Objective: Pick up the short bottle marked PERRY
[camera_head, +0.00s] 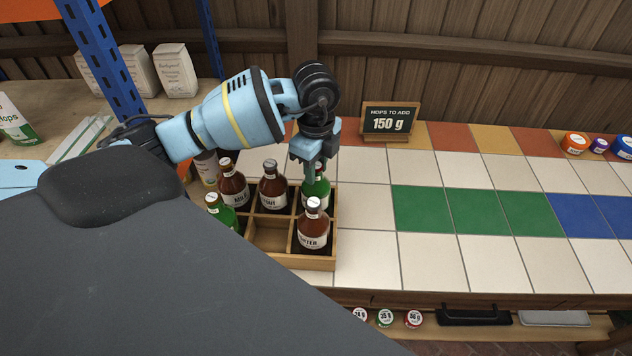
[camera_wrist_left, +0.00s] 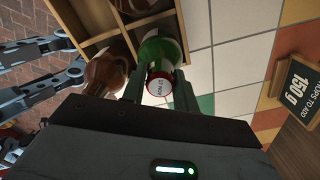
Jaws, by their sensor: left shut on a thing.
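My left gripper (camera_head: 317,170) is shut on a green bottle (camera_head: 316,190) at the back right of a wooden crate (camera_head: 322,263). Its fingers are around the top of the bottle. The left wrist view shows this green bottle (camera_wrist_left: 158,50) with a white, red-ringed cap between the fingers (camera_wrist_left: 158,88). I cannot read its label or tell whether its base touches the crate. Another green bottle (camera_head: 222,211), label unreadable, stands at the crate's left. My right gripper (camera_wrist_left: 75,58) shows at the left of the left wrist view, fingers apart and empty.
Brown bottles (camera_head: 233,185) (camera_head: 271,190) stand in the back row, and a brown bottle marked PORTER (camera_head: 313,232) stands in front of the held one. An empty compartment (camera_head: 270,237) is beside it. A sign (camera_head: 389,122) reads 150 g. Tiles right of the crate are clear.

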